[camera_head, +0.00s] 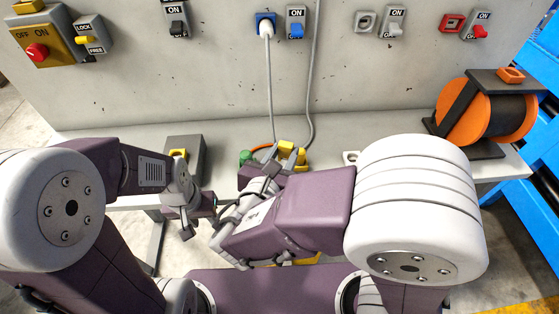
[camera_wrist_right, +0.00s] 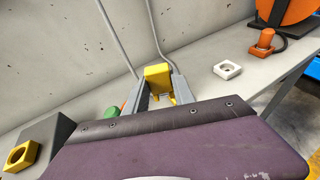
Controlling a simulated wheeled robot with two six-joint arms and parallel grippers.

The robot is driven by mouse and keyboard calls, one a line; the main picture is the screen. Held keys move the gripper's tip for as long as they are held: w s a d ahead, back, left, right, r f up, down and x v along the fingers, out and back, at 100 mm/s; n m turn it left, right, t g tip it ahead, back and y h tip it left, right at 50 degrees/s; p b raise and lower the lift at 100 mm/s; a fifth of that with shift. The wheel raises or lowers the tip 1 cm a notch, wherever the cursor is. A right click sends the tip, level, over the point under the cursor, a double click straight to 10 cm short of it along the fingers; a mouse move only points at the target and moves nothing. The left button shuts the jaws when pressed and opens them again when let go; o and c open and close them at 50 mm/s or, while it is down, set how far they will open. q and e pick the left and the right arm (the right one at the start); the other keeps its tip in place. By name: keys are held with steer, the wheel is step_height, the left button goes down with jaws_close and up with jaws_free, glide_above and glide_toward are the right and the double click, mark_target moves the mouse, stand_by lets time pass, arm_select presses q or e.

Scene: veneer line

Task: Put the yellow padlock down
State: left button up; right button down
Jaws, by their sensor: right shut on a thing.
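The yellow padlock (camera_wrist_right: 157,76) is between the two grey fingers of my right gripper (camera_wrist_right: 160,90) in the right wrist view, with yellow parts also showing below its body. In the head view the padlock (camera_head: 287,147) shows at the fingertips of my right gripper (camera_head: 281,158), above the back part of the grey bench. Whether it touches the bench cannot be told. My left gripper (camera_head: 188,220) hangs at the bench's front edge, apart from the padlock. Its fingers are too unclear to tell open from shut.
The grey bench (camera_head: 225,138) has free room behind my arms. A grey block (camera_head: 192,145) with a yellow ring, a green object (camera_head: 245,157), a white square piece (camera_head: 351,157) and an orange cable reel (camera_head: 478,118) stand on it. Grey cables (camera_head: 269,85) hang down the wall.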

mark_target(279, 156)
steer(key=w+f, duration=0.1)
steer(key=w, duration=0.1)
steer(key=w+f, duration=0.1)
steer(key=w, duration=0.1)
steer(key=w+f+b, duration=0.1)
steer(key=shift+w+a+f, duration=0.25)
steer(key=shift+w+a, duration=0.15)
step_height(279, 156, down, 4)
steer(key=shift+r+b, duration=0.2)
steer(key=shift+b, duration=0.55)
steer(key=shift+f, duration=0.2)
